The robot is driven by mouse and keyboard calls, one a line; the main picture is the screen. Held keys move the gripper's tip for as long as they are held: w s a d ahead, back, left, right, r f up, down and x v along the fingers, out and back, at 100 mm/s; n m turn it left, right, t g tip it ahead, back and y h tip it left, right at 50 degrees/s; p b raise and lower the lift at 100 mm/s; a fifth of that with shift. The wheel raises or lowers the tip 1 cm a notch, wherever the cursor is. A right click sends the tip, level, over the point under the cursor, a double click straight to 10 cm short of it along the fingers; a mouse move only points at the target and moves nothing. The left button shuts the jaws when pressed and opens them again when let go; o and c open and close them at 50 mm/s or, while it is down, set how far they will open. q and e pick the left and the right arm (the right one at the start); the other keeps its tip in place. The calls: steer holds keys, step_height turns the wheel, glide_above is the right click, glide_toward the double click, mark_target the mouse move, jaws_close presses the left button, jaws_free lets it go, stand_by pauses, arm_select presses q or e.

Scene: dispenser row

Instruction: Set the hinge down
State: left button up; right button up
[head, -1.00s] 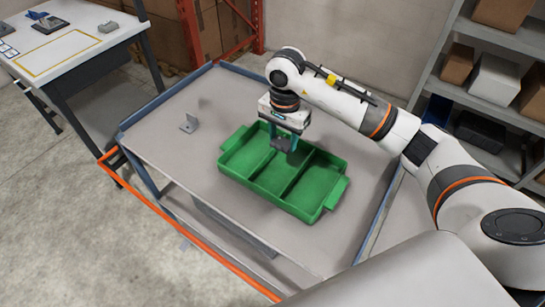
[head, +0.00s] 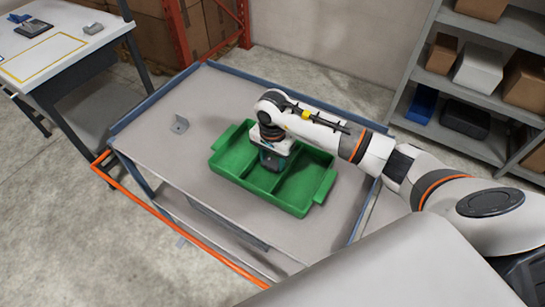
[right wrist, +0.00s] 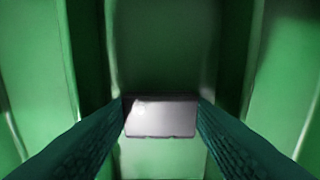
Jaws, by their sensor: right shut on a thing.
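My right gripper (head: 272,165) is down inside the green divided tray (head: 320,190), at about its middle compartment. In the right wrist view its two teal fingers are shut on the hinge (right wrist: 160,118), a small grey plate between the fingertips. Green walls of the tray rise on both sides of the hinge there. I cannot tell whether the hinge touches the tray floor. The gripper hides the hinge in the head view. My left gripper is out of view.
A grey L-shaped bracket (head: 180,124) stands on the cart top (head: 160,155), left of the tray. The cart has a raised blue-grey rim. A white table (head: 60,45) stands at far left, shelves with boxes (head: 478,68) at right.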

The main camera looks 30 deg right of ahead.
mark_target(272, 161)
steer(key=o, duration=0.7)
steer(key=shift+f, duration=0.1)
steer(key=shift+r, duration=0.3)
steer(key=shift+r+b, duration=1.85)
steer(key=shift+r, duration=4)
